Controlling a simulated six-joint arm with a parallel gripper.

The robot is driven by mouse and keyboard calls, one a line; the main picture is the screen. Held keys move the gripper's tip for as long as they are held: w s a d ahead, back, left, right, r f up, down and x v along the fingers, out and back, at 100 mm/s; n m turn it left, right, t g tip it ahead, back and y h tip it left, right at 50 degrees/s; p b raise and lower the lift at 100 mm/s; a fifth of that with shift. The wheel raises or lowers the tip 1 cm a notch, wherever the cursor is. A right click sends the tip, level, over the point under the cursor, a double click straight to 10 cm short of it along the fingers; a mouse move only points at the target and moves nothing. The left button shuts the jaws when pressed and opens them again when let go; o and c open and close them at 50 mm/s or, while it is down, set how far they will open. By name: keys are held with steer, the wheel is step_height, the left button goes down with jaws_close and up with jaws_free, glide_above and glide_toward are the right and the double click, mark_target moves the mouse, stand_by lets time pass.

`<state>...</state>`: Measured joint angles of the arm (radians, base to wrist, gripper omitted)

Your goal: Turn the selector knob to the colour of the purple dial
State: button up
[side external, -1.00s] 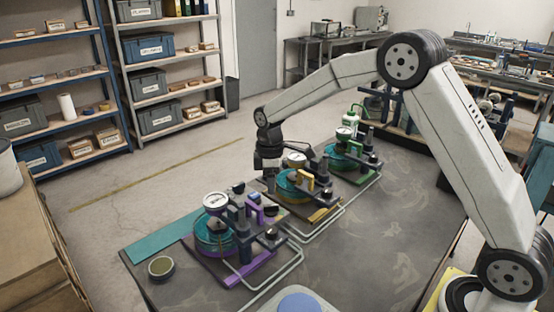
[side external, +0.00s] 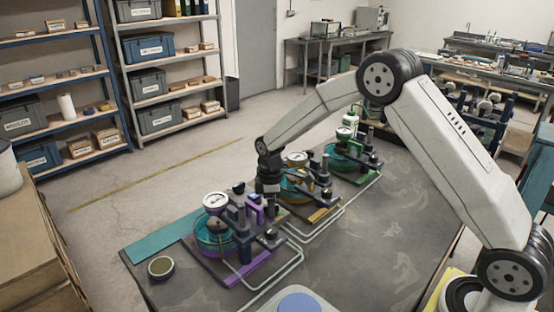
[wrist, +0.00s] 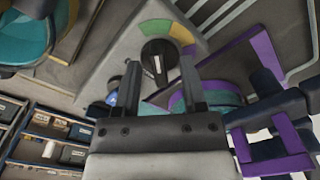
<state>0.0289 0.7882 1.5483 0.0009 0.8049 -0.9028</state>
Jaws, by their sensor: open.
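The selector knob (wrist: 159,60), black with a white pointer line, sits on a grey panel in the wrist view. In the side view my gripper (side external: 268,207) is low beside the purple-framed station, hiding the knob. That station carries a white-faced round dial (side external: 216,201), whose reading is too small to tell.
The purple-framed station has a purple handle (side external: 254,211) close to my gripper. A yellow station (side external: 296,160) and a green station (side external: 345,134) stand behind. Pipes (side external: 285,262) run along the front. A small round dish (side external: 161,267) lies front left.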

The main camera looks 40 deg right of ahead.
jaws_close()
steer(key=shift+m, duration=0.3)
steer(key=m, duration=0.8)
steer(key=shift+m, duration=0.3)
steer(key=m, duration=0.4)
steer(key=shift+m, duration=0.3)
steer(key=m, duration=0.4)
steer(key=shift+m, duration=0.3)
